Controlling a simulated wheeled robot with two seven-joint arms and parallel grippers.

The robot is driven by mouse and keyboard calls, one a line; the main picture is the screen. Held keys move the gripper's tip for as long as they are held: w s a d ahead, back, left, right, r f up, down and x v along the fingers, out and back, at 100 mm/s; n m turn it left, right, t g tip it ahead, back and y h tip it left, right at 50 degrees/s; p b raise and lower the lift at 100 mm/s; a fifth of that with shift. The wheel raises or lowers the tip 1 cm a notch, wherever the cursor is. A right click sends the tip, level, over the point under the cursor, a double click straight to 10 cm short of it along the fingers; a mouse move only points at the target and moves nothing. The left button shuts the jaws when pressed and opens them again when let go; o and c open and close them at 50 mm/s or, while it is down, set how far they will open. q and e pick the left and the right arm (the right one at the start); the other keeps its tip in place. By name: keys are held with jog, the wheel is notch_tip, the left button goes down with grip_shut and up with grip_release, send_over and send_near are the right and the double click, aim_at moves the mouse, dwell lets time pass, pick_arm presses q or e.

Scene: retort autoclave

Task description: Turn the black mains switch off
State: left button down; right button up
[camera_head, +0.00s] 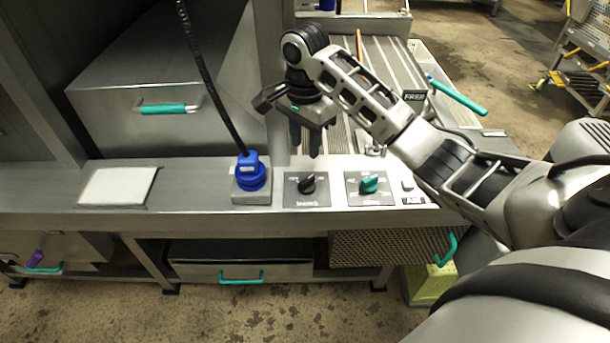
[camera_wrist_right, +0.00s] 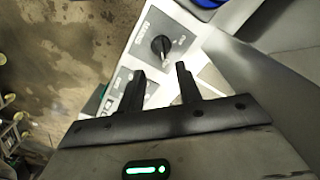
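The black mains switch (camera_head: 307,183) is a rotary knob on a dark square plate on the front ledge of the steel bench. It also shows in the right wrist view (camera_wrist_right: 161,46), beyond the fingertips. My right gripper (camera_head: 304,148) hangs above and just behind the knob, fingers pointing down. In the right wrist view the two fingers (camera_wrist_right: 160,78) are apart with nothing between them. The gripper does not touch the knob. My left gripper is not in view.
A green knob (camera_head: 369,184) sits right of the black one. A blue plug (camera_head: 250,172) with a black cable stands on the left. A white plate (camera_head: 118,187) lies further left. A steel drawer box (camera_head: 165,85) with a green handle stands behind.

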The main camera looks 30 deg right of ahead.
aim_at(305, 181)
notch_tip(305, 181, down, 11)
jog(key=shift+r, duration=0.15)
grip_shut()
